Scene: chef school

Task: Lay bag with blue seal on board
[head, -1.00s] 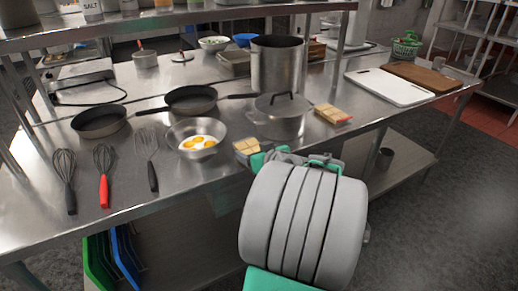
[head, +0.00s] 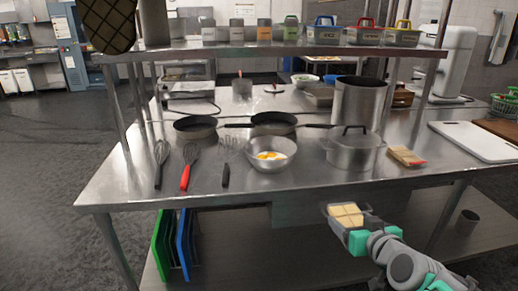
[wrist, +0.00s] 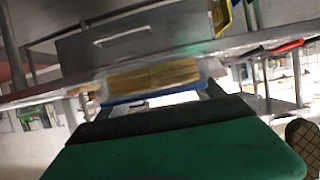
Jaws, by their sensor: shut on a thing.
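My gripper (head: 352,235) is shut on a clear bag with pale yellow blocks (head: 346,214). The bag hangs in the air in front of the table's front edge, below the tabletop. In the wrist view the held bag (wrist: 152,78) shows a blue strip along its edge by the fingers. A white cutting board (head: 474,141) lies flat on the table at the far right, well apart from the bag. A brown board (head: 505,127) lies just beyond it, cut off by the picture edge.
A similar bag with a red seal (head: 407,156) lies on the table beside a lidded pot (head: 354,151). A bowl with yolks (head: 271,154), pans and whisks stand further left. A tall pot (head: 359,103) stands behind. A shelf (head: 270,51) spans above the table.

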